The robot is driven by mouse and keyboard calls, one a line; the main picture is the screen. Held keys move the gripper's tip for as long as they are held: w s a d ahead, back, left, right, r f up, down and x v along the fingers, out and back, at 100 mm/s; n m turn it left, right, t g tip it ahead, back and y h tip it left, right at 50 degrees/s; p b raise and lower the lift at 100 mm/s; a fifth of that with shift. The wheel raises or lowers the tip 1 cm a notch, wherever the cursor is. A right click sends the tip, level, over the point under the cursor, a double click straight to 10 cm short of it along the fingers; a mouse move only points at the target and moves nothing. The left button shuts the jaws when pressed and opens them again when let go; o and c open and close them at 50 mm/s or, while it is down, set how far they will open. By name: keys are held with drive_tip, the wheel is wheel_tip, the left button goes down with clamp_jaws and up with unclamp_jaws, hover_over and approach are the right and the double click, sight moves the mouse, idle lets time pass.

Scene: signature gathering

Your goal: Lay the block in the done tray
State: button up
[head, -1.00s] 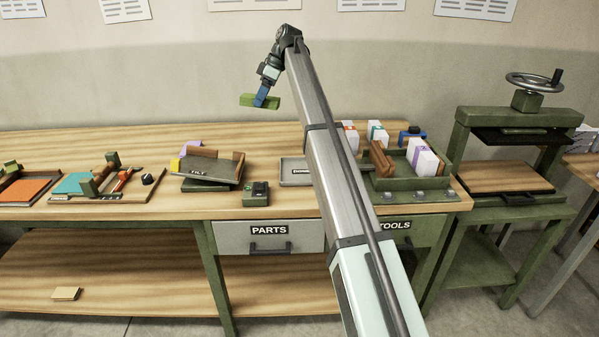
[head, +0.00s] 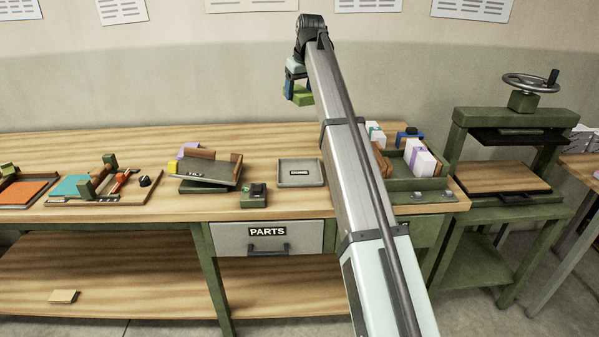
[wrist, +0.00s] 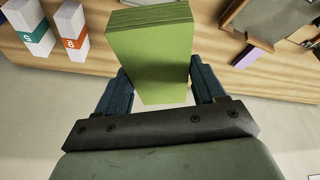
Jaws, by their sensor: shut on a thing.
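My gripper (head: 293,88) is shut on the green block (head: 301,97) and holds it high above the back of the bench. In the wrist view the block (wrist: 150,50) sits between the two blue fingers of my gripper (wrist: 160,82).
A tilted tray (head: 207,173) is left of the grey tray, with a purple piece (head: 188,148) behind it. A small dark box (head: 254,197) stands at the front edge. A green holder (head: 418,184) with white boxes is at the right, partly behind my arm.

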sight(298, 172)
wheel_tip(298, 172, down, 28)
drive_tip(key=shift+r, duration=0.2)
idle(0.5)
drive_tip(key=shift+f, duration=0.1)
drive_tip(key=o, duration=1.1)
drive_tip(key=shift+v, duration=3.9)
